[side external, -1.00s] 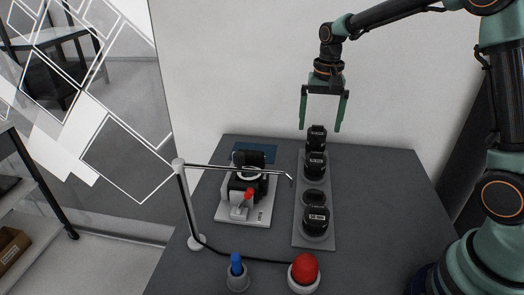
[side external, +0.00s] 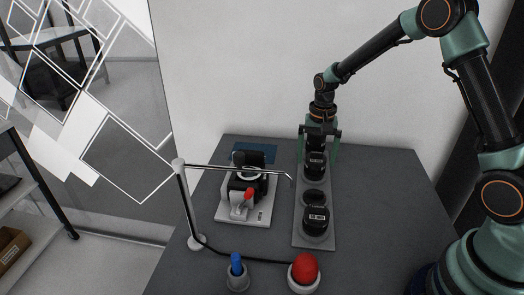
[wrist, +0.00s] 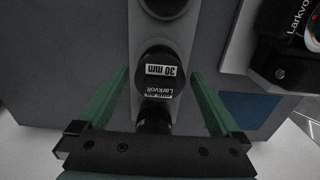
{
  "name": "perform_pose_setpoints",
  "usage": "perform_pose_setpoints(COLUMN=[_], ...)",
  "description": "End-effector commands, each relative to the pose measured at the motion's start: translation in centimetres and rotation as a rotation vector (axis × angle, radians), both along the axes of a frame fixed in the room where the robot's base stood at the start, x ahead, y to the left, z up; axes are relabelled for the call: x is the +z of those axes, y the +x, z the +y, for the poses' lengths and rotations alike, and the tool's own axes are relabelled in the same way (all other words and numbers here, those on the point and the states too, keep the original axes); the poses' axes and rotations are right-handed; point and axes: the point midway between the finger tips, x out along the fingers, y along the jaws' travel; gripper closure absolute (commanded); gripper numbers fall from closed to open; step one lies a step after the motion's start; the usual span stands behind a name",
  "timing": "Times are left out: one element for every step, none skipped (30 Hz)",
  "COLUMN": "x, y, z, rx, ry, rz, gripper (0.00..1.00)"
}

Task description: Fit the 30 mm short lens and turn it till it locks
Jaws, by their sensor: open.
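My gripper (side external: 319,160) is open and lowered over the far part of the grey lens rack (side external: 315,242). In the wrist view, a black lens (wrist: 160,84) labelled "30 mm" shows between the fingertips (wrist: 160,76), with gaps on both sides. Another black lens (wrist: 153,118) shows below it, partly hidden by my gripper's crossbar; which one the fingers straddle is hard to tell. In the side view, a middle lens (side external: 315,166) and a near lens (side external: 316,216) stand upright in the rack. The black camera (side external: 248,184) stands on a light base to the left.
A metal post (side external: 186,205) with a thin horizontal arm reaches over the camera towards the rack. A red button (side external: 305,268) and a blue knob (side external: 236,264) are at the front. A blue pad (side external: 267,151) lies behind the camera. The table right of the rack is clear.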

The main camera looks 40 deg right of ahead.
Motion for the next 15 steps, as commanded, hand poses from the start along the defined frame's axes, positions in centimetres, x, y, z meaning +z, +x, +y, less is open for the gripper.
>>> perform_pose_setpoints(x=[-0.8,-1.2,-1.6,-1.8,-2.0,-2.2,-2.3,-2.3,-2.3,-2.3,-2.3,-2.3,-2.3,-2.3,-2.3], y=[-0.1,-0.1,-0.1,-0.1,-0.1,0.0,0.0,0.0,0.0,0.0,0.0,0.0,0.0,0.0,0.0], z=[0.0,0.0,0.0,0.0,0.0,0.0,0.0,0.0,0.0,0.0,0.0,0.0,0.0,0.0,0.0], rx=[0.0,0.0,0.0,0.0,0.0,0.0,0.0,0.0,0.0,0.0,0.0,0.0,0.0,0.0,0.0], ry=[0.001,0.0,0.0,0.0,0.0,0.0,0.0,-0.001,0.0,0.0,0.0,0.0,0.0,0.0,0.0], rz=[0.004,0.003,0.003,0.003,0.001,0.0,0.0,-0.001,-0.001,-0.001,-0.001,-0.001,-0.001,-0.001,-0.001], gripper=[0.0,0.0,0.0,0.0,0.0,0.0,0.0,0.0,0.0,0.0,0.0,0.0,0.0,0.08,0.23])
